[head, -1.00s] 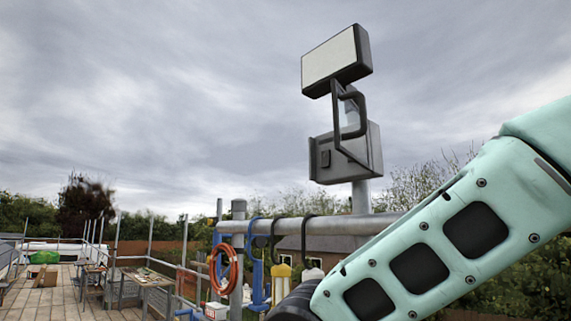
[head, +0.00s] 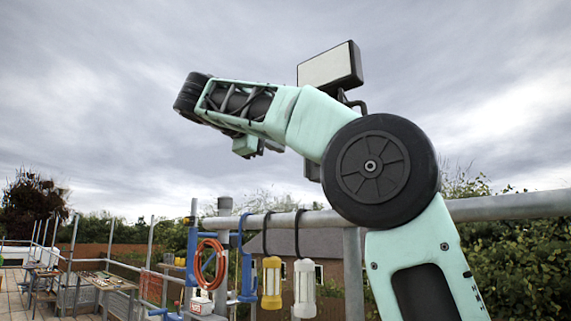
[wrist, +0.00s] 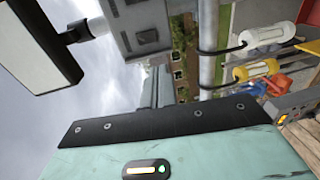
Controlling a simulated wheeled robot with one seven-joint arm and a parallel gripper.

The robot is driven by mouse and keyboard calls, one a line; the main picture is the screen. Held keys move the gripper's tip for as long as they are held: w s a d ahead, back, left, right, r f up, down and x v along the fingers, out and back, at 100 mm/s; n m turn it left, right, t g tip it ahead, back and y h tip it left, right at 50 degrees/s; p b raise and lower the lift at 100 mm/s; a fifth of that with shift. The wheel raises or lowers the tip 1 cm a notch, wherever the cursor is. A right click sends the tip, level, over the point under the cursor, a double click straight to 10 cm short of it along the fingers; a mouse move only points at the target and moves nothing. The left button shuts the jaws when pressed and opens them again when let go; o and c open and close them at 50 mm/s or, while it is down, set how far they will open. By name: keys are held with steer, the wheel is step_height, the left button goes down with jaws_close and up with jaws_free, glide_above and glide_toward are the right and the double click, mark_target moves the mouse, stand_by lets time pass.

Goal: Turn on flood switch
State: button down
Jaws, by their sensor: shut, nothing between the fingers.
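The floodlight (head: 328,68) is a pale panel in a dark housing at the top of a pole. The grey switch box (head: 312,170) below it is mostly hidden by my arm in the head view. In the wrist view the floodlight (wrist: 40,40) is at upper left and the grey box (wrist: 125,15) at top centre, with a small dark switch (wrist: 147,37) on its face. My gripper (head: 260,148) shows small below my forearm, left of the box and apart from it. It is shut and holds nothing. Its fingertips do not show in the wrist view.
A horizontal rail (head: 510,206) runs below the box. An orange hose coil (head: 208,266), blue clamps (head: 246,255), a yellow lamp (head: 271,282) and a white lamp (head: 304,288) hang along it. Workbenches (head: 103,280) stand at lower left. The space left of the box is open sky.

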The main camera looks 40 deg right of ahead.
steer(key=shift+s+r, duration=0.3)
steer(key=shift+r, duration=0.15)
steer(key=w+d+f+p, duration=0.1)
steer(key=d+p, duration=0.4)
steer(key=d, duration=0.8)
steer(key=shift+d+f+p, duration=0.4)
steer(key=shift+w, duration=0.1)
